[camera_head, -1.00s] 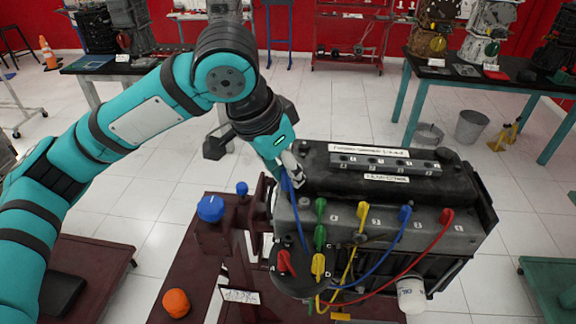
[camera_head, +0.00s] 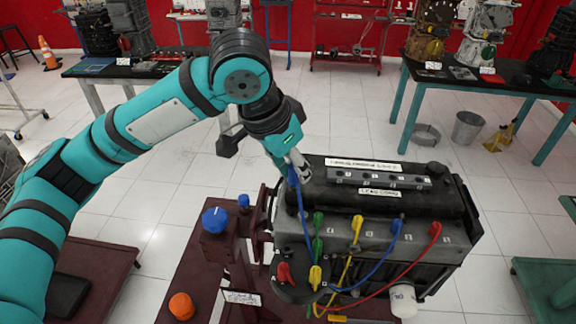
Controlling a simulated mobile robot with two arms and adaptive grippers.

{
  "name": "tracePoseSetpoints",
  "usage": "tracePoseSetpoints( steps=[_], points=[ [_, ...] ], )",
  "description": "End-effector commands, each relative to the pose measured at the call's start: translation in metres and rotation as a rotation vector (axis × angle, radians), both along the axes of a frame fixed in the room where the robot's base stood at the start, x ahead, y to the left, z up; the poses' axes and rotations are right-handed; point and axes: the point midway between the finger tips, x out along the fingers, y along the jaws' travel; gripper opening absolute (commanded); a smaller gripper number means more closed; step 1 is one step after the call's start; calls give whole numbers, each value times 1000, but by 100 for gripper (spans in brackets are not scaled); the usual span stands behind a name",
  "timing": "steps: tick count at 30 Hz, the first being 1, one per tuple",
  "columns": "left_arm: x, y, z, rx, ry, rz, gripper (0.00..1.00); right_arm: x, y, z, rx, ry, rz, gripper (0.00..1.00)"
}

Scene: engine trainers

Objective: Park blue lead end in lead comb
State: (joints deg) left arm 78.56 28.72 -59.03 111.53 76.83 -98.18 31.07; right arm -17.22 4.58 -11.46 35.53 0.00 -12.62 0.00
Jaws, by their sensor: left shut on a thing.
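My left gripper (camera_head: 299,164) is shut on the end of a blue lead (camera_head: 302,209), just at the left end of the engine's black top cover. The lead hangs down from the fingers toward the distributor cap. The fingers hide most of the held end. The lead comb (camera_head: 381,181) is a grey slotted bar on top of the cover, to the right of the gripper and apart from it, with a "LEAD COMB" label in front. Another blue end (camera_head: 396,228) sits on the engine's numbered front row. My right gripper is not in view.
Yellow (camera_head: 356,229), red (camera_head: 434,231) and green (camera_head: 317,221) lead ends stand along the front row. The distributor cap (camera_head: 292,294) holds red and yellow ends. A blue knob (camera_head: 215,219) and orange ball (camera_head: 181,306) are on the dark red stand at left.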

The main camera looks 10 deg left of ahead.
Motion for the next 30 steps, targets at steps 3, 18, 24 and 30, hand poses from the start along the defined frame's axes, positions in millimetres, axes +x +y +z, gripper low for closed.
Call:
tracePoseSetpoints(
  steps=[3, 18, 24, 30],
  points=[
    [10, -7, 3, 1, 0, -1, 0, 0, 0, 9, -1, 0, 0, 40],
    [53, -33, 1, 0, 1, 0, 0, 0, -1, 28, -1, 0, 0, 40],
    [71, -43, 0, 1, 1, 0, 0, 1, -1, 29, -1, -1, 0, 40],
    [88, -53, 0, 1, -1, 0, 0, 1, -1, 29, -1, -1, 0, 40]
  ],
)
